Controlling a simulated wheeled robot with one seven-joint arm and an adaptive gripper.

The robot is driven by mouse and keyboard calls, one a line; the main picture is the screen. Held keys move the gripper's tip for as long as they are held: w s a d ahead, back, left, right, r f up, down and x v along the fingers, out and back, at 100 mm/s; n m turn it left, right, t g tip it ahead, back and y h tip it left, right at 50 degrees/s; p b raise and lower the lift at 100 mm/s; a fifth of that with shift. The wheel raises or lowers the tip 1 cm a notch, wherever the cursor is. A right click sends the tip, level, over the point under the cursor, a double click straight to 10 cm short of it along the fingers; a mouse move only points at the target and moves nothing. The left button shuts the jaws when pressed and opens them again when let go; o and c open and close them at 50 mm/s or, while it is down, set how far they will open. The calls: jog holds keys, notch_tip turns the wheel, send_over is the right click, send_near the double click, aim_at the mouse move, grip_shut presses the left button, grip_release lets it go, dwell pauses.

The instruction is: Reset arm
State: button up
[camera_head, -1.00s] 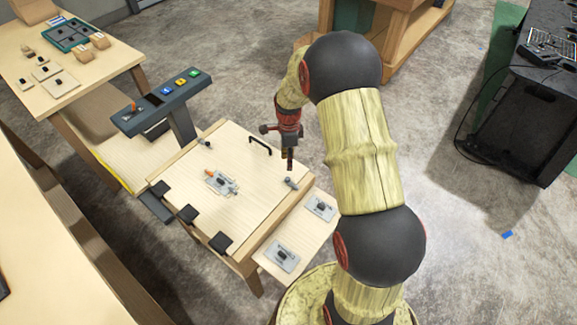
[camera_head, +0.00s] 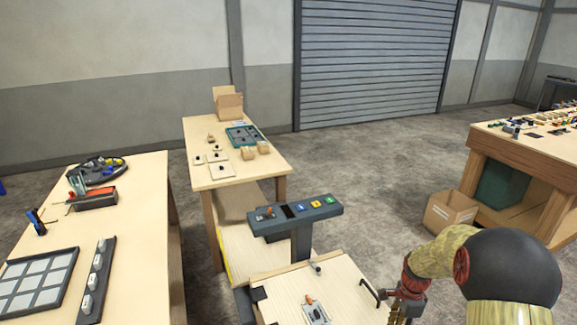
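My arm enters from the lower right of the head view, and my gripper (camera_head: 402,306) hangs at the bottom edge, at the right side of the wooden board. The wooden board (camera_head: 345,292) carries a black handle (camera_head: 369,289), a small latch (camera_head: 315,268) and a grey plate with an orange-tipped switch (camera_head: 316,311). Behind the board stands the dark console (camera_head: 296,216) with an orange-handled switch and blue, yellow and green buttons on top.
A table (camera_head: 230,182) with a teal tray (camera_head: 245,136) and small parts stands behind. A left table (camera_head: 140,225) holds tools and a panel. A cardboard box (camera_head: 449,213) sits on the floor beside the right workbench (camera_head: 525,160). Open floor lies in the middle.

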jog(key=s+a+r+n+t, duration=0.2)
jog(key=s+a+r+n, duration=0.3)
jog(key=r, duration=0.5)
jog(key=s+a+r+n+t, duration=0.2)
jog(key=s+a+r+n, duration=0.4)
jog(key=s+r, duration=0.4)
jog(key=s+a+r+n+t, duration=0.2)
jog(key=s+a+r+n, duration=0.3)
jog(key=r, duration=0.5)
jog(key=s+n, duration=0.2)
jog(key=s, duration=0.1)
jog(key=shift+a+r+n, duration=0.25)
jog(key=shift+r+n, duration=0.05)
jog(key=shift+r, duration=0.1)
